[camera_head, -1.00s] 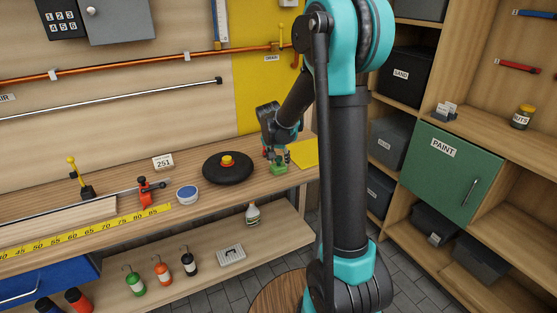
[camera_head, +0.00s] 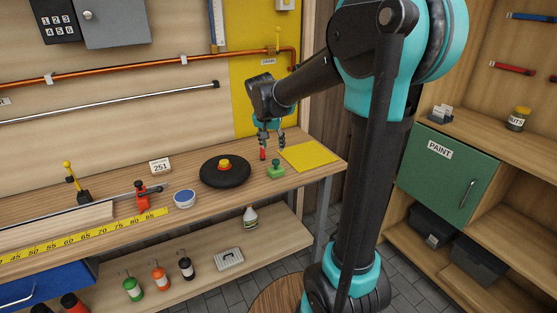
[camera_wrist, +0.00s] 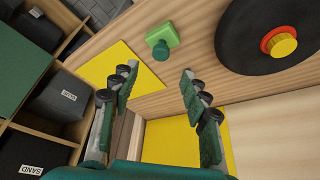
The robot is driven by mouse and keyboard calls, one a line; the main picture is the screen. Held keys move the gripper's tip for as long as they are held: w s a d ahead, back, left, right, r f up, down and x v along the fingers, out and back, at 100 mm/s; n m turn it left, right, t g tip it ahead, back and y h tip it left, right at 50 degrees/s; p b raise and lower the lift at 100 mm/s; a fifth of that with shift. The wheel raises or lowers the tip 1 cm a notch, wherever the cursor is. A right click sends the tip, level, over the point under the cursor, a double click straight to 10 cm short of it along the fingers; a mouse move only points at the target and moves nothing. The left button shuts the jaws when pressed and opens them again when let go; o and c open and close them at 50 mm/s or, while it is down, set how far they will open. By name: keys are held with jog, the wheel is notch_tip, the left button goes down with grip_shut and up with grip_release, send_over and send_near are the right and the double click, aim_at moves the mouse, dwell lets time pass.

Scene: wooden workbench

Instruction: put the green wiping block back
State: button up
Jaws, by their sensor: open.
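The green wiping block (camera_head: 276,170), a flat square base with a round knob, stands upright on the wooden bench. It sits on bare wood beside the yellow square mat (camera_head: 309,155), to its left in the head view. My gripper (camera_head: 272,144) is open and empty, above and behind the block and apart from it. In the wrist view, the block (camera_wrist: 163,37) shows whole beyond the spread fingertips of my gripper (camera_wrist: 158,72). The yellow mat (camera_wrist: 103,68) lies partly behind the left finger there.
A black disc with a red and yellow knob (camera_head: 225,168) stands left of the block. A small red thing (camera_head: 262,154) shows just below my gripper. The yellow wall panel (camera_head: 259,92) is close behind.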

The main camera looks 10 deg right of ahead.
jog(key=s+d+f+n, duration=0.1)
jog(key=s+f, duration=0.3)
jog(key=s, duration=0.4)
jog(key=s+d+f+n+y, duration=0.1)
jog(key=s+d+f+n, duration=0.1)
jog(key=s+f, duration=0.3)
jog(key=s+d+f+n+y, duration=0.1)
jog(key=s+f, duration=0.4)
jog(key=s, duration=0.8)
jog(key=shift+d+n, duration=0.7)
jog(key=shift+d, duration=0.25)
